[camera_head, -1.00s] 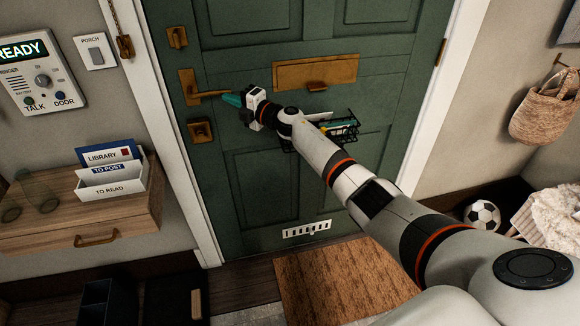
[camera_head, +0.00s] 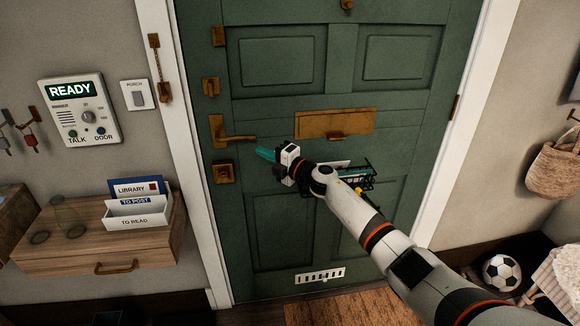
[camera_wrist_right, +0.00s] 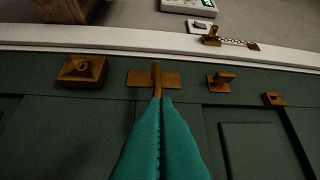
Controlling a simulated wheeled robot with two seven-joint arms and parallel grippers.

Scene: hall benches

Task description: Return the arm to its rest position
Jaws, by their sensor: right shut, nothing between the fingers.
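My right arm (camera_head: 355,215) reaches in from the lower right toward the green door (camera_head: 275,225). My right gripper (camera_head: 266,155) has teal fingers and is shut and empty. In the head view its tips are just right of the brass lever handle (camera_head: 236,138). In the right wrist view the closed teal fingers (camera_wrist_right: 162,115) point at the handle (camera_wrist_right: 157,78), with their tips overlapping its near end. I cannot tell whether they touch it. The door looks closed. My left gripper is not in view.
A brass mail slot (camera_head: 334,123) and a black wire basket (camera_head: 368,180) are on the door. At left are an intercom (camera_head: 80,108) reading READY and a wooden shelf (camera_head: 60,262) with a letter sorter (camera_head: 137,213). A woven bag (camera_head: 552,165) and a soccer ball (camera_head: 501,272) are at right.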

